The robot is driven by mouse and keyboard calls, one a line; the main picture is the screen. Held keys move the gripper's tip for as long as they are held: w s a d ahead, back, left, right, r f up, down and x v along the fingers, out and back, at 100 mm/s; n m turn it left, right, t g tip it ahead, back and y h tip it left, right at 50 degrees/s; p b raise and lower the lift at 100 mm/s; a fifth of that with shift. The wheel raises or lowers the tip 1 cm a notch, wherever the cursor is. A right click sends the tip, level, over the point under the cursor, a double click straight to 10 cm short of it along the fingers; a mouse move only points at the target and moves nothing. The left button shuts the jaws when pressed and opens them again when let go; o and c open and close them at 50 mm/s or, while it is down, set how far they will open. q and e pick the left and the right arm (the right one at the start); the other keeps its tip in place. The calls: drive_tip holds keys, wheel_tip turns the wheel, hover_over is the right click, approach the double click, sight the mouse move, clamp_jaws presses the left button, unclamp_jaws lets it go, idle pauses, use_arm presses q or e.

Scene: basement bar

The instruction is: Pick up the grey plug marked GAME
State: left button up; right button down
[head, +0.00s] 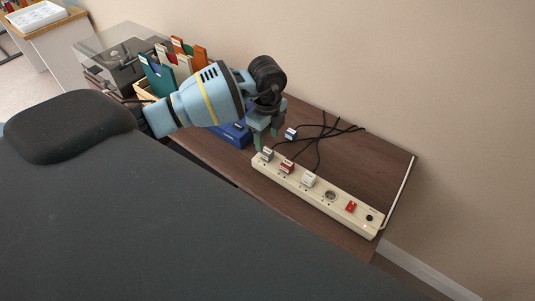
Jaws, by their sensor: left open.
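A grey plug (267,153) sits in the far-left socket of a cream power strip (340,204) on the dark wooden table. It has a pale label, too small to read here. My left gripper (265,140) points down just above and behind the grey plug, its fingers apart with nothing seen between them. I cannot tell whether a fingertip touches the plug. A red plug (287,166) and a white plug (309,181) sit in the sockets to the right. A blue plug (291,133) lies loose behind the strip. My right gripper is out of view.
Black cables (328,130) lie tangled behind the strip. A blue object (236,135) is partly hidden behind my left arm. A record box with coloured dividers (157,77) and a turntable (123,61) stand further left. The wooden table (386,163) is bare at right.

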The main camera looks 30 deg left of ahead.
sight(268, 150)
use_arm(q)
wheel_tip(268, 150, down, 5)
drive_tip(key=shift+f, duration=0.1)
idle(0.3)
drive_tip(key=c, duration=1.1)
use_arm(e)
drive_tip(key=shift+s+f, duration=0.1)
use_arm(q)
drive_tip(key=shift+r, duration=0.2)
